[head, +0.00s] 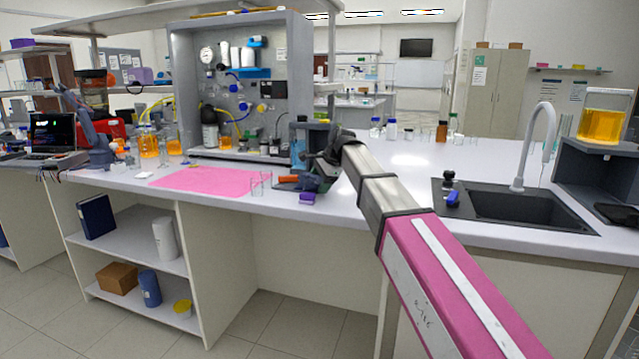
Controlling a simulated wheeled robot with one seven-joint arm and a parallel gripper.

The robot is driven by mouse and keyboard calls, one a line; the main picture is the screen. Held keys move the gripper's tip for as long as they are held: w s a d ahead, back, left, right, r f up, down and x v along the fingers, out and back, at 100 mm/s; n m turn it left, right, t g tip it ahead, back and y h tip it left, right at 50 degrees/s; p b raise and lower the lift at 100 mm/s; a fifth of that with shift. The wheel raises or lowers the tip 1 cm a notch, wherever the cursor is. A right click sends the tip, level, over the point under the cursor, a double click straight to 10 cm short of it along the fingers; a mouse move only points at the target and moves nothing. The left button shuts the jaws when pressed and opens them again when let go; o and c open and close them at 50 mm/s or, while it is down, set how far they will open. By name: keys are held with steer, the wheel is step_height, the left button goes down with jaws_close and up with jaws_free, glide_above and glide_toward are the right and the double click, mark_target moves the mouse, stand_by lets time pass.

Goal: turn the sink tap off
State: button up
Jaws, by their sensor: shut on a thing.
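The sink tap (543,125) is a pale gooseneck spout rising behind a dark sink (515,207) at the right of the bench. A blue lever-like part (453,198) and a black knob (448,177) sit on the sink's left rim. Whether water runs from the spout is too faint to tell. My gripper (318,163) is well left of the sink, low over the bench near its front edge. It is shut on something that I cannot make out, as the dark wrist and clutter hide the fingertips.
A dark block with an orange part (288,179) and a purple piece (307,198) lie by my gripper. A pink mat (215,180) is left of them. A shelf with an orange-filled beaker (600,125) stands right of the sink. Bottles (391,129) line the back.

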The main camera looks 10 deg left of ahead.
steer(key=shift+f, duration=0.2)
steer(key=o, duration=1.2)
